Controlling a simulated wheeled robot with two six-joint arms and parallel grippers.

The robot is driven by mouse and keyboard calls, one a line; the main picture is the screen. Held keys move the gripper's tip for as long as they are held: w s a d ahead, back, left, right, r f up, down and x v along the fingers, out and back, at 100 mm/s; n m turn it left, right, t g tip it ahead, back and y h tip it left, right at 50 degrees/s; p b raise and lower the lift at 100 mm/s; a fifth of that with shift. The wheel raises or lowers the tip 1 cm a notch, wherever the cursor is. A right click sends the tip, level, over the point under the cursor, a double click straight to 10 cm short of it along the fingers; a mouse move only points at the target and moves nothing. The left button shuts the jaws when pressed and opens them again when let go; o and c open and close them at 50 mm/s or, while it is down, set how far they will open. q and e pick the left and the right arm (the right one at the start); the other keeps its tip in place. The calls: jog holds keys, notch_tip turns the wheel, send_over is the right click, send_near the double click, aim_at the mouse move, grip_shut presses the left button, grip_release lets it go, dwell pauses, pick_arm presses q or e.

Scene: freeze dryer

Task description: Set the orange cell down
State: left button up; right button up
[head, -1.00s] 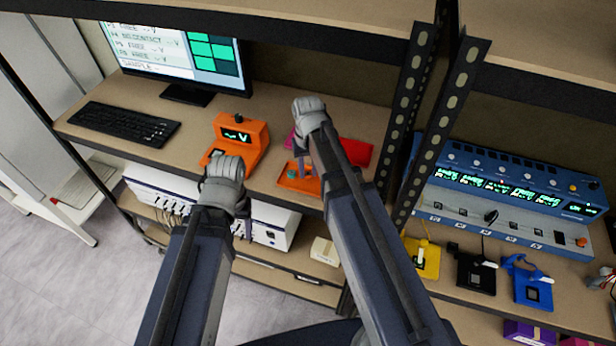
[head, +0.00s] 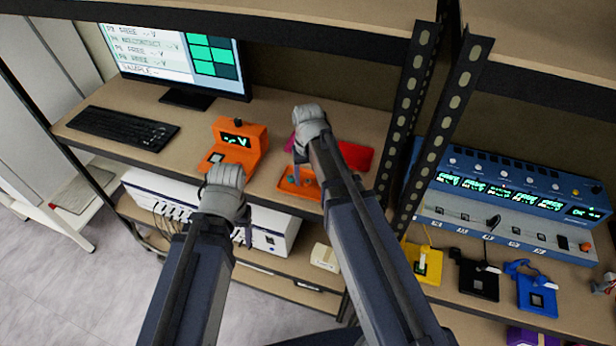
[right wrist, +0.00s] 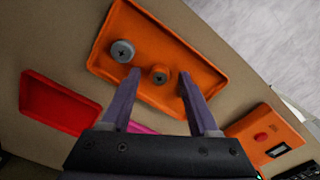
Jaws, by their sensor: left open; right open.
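The orange cell (right wrist: 160,75) is a small round piece standing in the shallow orange tray (right wrist: 193,58) in the right wrist view. My right gripper (right wrist: 159,82) is open, with one finger on each side of the cell. Whether a finger touches it I cannot tell. A grey round cell (right wrist: 123,51) stands in the same tray. In the head view the orange tray (head: 288,190) lies near the desk's front edge under my right gripper (head: 301,160), which partly hides it. My left gripper (head: 243,232) is open in front of the desk, its fingers mostly hidden.
An orange meter (head: 240,145) stands left of the tray. A red tray (head: 356,154) lies behind it to the right. A keyboard (head: 122,127) and a monitor stand further left. A perforated metal post (head: 408,110) separates this desk from the blue instrument (head: 510,200) on the right.

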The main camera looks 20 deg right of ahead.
aim_at(308, 181)
notch_tip(308, 181, up, 12)
jog(key=r+p, duration=0.1)
jog(key=p, duration=1.1)
pick_arm(q)
notch_tip(308, 181, up, 12)
jog(key=shift+r, duration=0.15)
pick_arm(e)
jog(key=s+a+n+h, duration=0.1)
jog(key=s+a+n, duration=0.3)
jog(key=s+a, duration=0.6)
jog(key=s, duration=0.4)
jog(key=shift+s+a+f+n, duration=0.2)
jog(key=shift+a+f+n, duration=0.05)
jog(key=shift+n, duration=0.05)
